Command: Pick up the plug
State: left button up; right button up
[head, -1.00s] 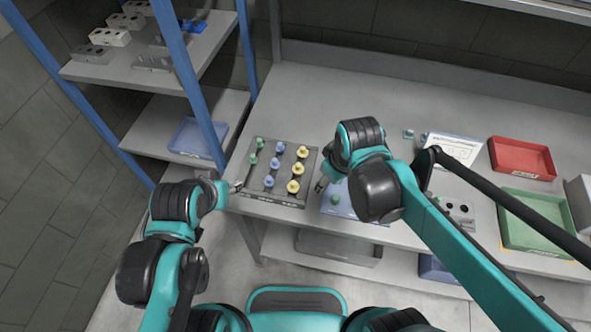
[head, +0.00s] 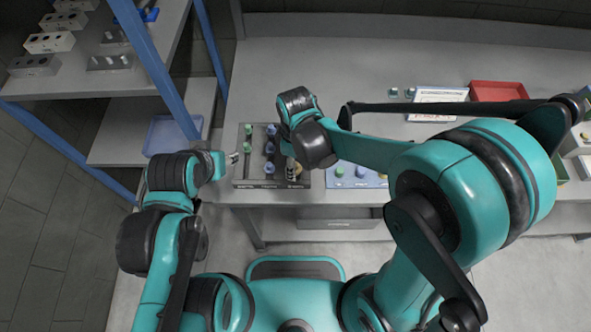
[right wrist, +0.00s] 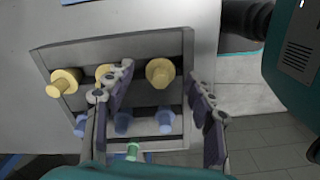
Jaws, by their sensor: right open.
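A dark tray (head: 240,178) of colored plugs sits at the left end of the workbench. In the head view, green plugs (head: 248,147) stand on its left and blue plugs (head: 270,148) in the middle; my right arm covers most of the yellow ones. My right gripper (head: 291,168) is over the tray's right side. In the right wrist view, its open fingers (right wrist: 160,95) straddle the yellow-plug side, with one yellow plug (right wrist: 160,72) between them and another partly behind a finger. Nothing is visibly held. My left gripper (head: 232,157) is beside the tray's left edge; its jaw state is unclear.
A blue panel (head: 360,185) with a few plugs lies right of the tray. A red bin (head: 498,90) and a white sheet (head: 436,95) are farther back right. A blue-posted shelf (head: 110,145) stands at the left. The bench behind the tray is clear.

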jog(key=shift+f, duration=0.35)
jog(key=c, duration=1)
jog(key=shift+r, duration=0.1)
